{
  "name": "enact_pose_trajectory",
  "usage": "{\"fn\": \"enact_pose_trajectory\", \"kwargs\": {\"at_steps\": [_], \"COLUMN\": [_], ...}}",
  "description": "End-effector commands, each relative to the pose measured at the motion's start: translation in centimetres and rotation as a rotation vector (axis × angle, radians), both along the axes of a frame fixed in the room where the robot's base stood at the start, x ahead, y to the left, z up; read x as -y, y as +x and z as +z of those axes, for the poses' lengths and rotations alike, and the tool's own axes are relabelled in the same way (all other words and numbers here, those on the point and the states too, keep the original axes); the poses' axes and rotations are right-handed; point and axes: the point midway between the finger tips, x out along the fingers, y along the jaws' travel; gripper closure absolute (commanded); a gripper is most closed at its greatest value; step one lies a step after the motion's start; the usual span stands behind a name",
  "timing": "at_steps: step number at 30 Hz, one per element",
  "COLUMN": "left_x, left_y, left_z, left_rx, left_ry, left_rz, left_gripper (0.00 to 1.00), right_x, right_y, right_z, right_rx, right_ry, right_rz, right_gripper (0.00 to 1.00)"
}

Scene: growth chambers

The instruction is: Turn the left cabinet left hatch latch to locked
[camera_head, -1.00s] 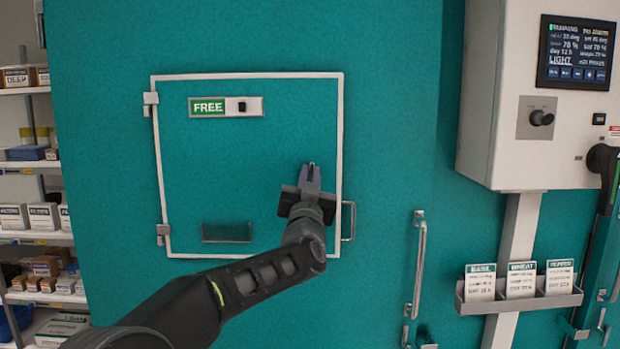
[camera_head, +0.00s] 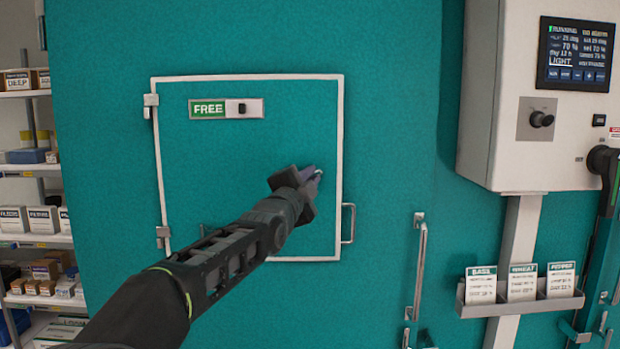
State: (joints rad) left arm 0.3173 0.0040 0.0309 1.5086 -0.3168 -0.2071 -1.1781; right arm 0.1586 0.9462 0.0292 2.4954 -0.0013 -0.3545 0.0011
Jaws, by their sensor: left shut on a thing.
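The left cabinet's left hatch (camera_head: 200,160) is a teal square panel with a white frame, hinged at its left and closed. A sign on it (camera_head: 226,108) reads FREE on green beside a small dark knob. My left gripper (camera_head: 314,175) is at the hatch's right part, inside the frame. It is shut on a small metallic latch (camera_head: 319,172), which it mostly hides; I cannot tell the latch's angle. My right gripper is out of view.
A handle (camera_head: 348,223) sits at the hatch's right edge, with a long vertical door handle (camera_head: 418,270) further right. A white control box (camera_head: 510,110) and a card rack (camera_head: 523,305) are at right. Stocked shelves (camera_head: 35,243) stand at left.

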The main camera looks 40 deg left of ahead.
Motion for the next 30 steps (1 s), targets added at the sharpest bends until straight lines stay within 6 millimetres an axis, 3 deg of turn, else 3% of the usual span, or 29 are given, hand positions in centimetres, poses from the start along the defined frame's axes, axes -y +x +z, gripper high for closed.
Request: {"fn": "enact_pose_trajectory", "kwargs": {"at_steps": [15, 30], "left_x": [0.0, 0.1], "left_y": [0.0, 0.0], "left_z": [0.5, 0.0], "left_rx": [-0.237, -0.278], "left_ry": [0.308, 0.366], "left_rz": [-0.001, -0.001], "left_gripper": [1.00, 1.00], "right_x": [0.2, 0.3], "right_y": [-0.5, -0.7], "right_z": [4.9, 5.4], "right_rx": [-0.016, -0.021], "right_ry": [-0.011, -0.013], "right_rz": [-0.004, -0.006], "right_gripper": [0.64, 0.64]}}
